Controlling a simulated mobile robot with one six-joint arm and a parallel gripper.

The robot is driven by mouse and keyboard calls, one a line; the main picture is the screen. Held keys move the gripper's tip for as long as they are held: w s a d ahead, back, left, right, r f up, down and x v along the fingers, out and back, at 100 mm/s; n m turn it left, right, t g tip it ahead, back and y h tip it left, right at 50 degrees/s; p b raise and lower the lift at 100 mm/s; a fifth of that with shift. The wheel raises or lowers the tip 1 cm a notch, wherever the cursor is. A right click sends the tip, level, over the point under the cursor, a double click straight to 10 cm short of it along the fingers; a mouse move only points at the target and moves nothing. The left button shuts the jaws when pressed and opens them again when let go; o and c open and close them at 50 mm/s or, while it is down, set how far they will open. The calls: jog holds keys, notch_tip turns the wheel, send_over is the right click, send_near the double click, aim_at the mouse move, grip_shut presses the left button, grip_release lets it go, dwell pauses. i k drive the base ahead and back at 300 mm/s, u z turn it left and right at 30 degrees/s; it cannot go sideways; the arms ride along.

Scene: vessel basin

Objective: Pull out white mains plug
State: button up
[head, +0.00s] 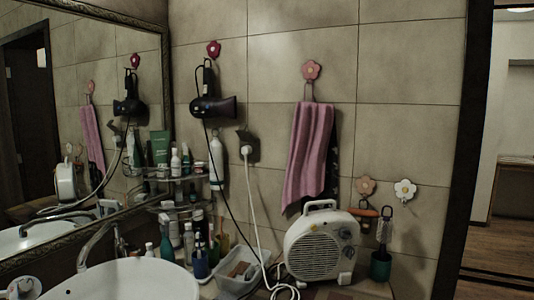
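The white mains plug (246,150) sits in a dark wall socket (254,141) on the tiled wall, left of the pink towel. Its white cable (254,205) hangs from the plug down to the counter, where it loops near the white fan heater (321,245). The plug appears fully seated against the socket, though it is small in the view. The socket and plug also show dimly in the mirror. My gripper cannot be made out in the head view.
A black hair dryer (213,106) hangs left of the socket, its dark cord dropping past it. A pink towel (308,150) hangs to the right. Bottles (200,262) and a white tray (238,275) crowd the counter below, beside a sink (125,280). Wall around the socket is mostly clear.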

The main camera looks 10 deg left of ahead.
aim_at(248, 149)
jog(key=z, duration=0.05)
jog(key=k, duration=0.45)
jog(key=u, duration=0.7)
jog(key=i, duration=0.75)
jog(key=z, duration=0.55)
